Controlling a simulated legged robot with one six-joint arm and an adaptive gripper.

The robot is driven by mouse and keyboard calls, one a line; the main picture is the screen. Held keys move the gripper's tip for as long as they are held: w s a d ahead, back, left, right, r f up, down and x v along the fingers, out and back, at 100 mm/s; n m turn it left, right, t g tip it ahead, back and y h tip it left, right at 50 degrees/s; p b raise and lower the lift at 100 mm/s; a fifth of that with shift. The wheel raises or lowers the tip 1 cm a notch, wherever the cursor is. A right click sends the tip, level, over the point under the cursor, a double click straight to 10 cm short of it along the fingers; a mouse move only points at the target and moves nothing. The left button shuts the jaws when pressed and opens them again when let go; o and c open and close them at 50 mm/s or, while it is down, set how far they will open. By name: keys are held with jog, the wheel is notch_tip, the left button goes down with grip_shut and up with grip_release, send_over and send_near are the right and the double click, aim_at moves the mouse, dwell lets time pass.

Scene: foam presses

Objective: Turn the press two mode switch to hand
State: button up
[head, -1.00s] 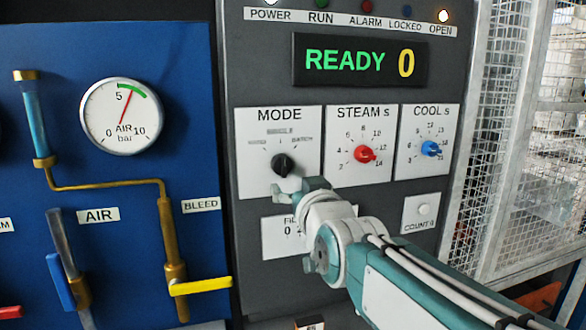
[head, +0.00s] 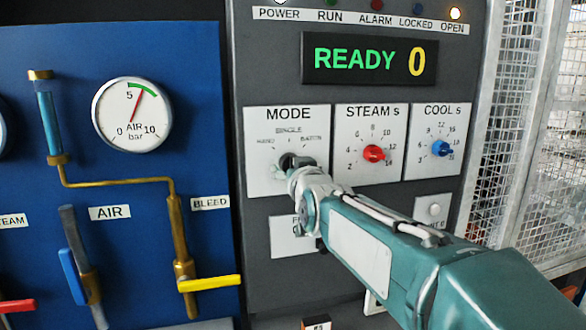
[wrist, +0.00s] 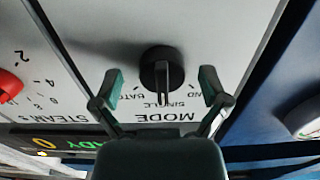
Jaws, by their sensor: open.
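The mode switch (head: 286,160) is a black rotary knob on a white MODE plate (head: 262,182) with hand, single and batch marks. The gripper partly hides it in the head view. In the wrist view, which is upside down, the knob (wrist: 161,70) shows whole, and its ridge lies toward the SINGLE mark. My gripper (wrist: 162,86) is open, with one finger on each side of the knob and gaps between. In the head view my gripper (head: 295,168) is at the knob. I cannot tell how far the fingers overlap it in depth.
The red STEAM knob (head: 374,153) and blue COOL knob (head: 442,148) are to the right. A READY 0 display (head: 368,60) is above. A blue panel with an air gauge (head: 132,115) and yellow bleed handle (head: 208,283) is left. A mesh guard (head: 510,130) stands right.

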jog(key=shift+a, duration=0.15)
jog(key=c, duration=1.2)
jog(key=shift+o, duration=0.2)
jog(key=n, duration=0.4)
jog(key=shift+n, duration=0.3)
jog(key=n, duration=0.4)
jog(key=shift+n, duration=0.3)
jog(key=o, duration=1)
jog(key=shift+o, duration=0.8)
